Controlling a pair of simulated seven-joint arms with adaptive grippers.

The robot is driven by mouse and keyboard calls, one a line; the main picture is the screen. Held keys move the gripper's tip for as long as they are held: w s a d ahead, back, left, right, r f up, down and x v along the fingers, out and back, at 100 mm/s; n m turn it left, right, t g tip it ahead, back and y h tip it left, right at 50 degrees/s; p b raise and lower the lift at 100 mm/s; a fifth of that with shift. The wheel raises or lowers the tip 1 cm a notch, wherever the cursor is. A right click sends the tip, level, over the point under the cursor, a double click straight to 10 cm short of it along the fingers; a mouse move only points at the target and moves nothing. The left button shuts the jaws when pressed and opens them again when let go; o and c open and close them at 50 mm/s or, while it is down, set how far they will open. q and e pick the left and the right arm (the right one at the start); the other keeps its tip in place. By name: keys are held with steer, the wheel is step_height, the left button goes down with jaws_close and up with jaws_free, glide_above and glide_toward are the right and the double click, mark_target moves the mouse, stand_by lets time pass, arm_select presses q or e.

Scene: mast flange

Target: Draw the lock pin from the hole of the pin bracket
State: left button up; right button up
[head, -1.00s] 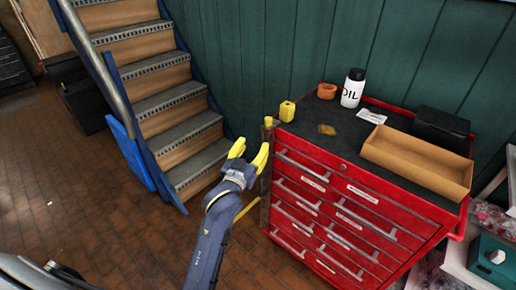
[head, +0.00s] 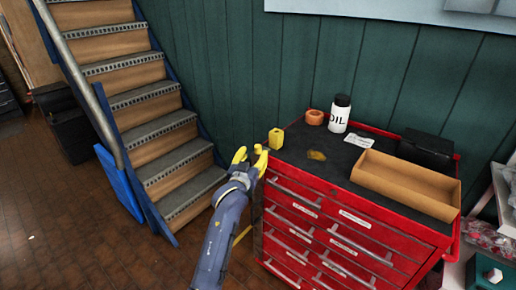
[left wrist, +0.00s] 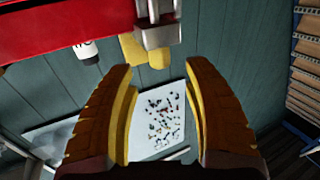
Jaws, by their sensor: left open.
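My left gripper (head: 251,156) is open and empty, its yellow fingers at the left front corner of the red tool cabinet. In the head view the fingers largely hide the pin bracket and the lock pin. The left wrist view shows the scene upside down: the grey metal pin bracket (left wrist: 158,27) juts from the cabinet side. The yellow lock pin (left wrist: 159,58) sticks out of it, beyond the fingertips and roughly centred between them. The fingers appear apart from the pin. My right gripper is not in view.
On the red cabinet (head: 345,238) stand a yellow block (head: 276,138), an orange ring-like part (head: 314,117), an oil bottle (head: 340,114), a cardboard tray (head: 405,185) and a black box (head: 427,148). Stairs (head: 150,130) rise at left. Floor between stairs and cabinet looks clear.

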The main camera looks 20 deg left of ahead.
mark_target(257, 149)
arm_select(q)
steer(key=shift+w, duration=2.75)
jaws_close()
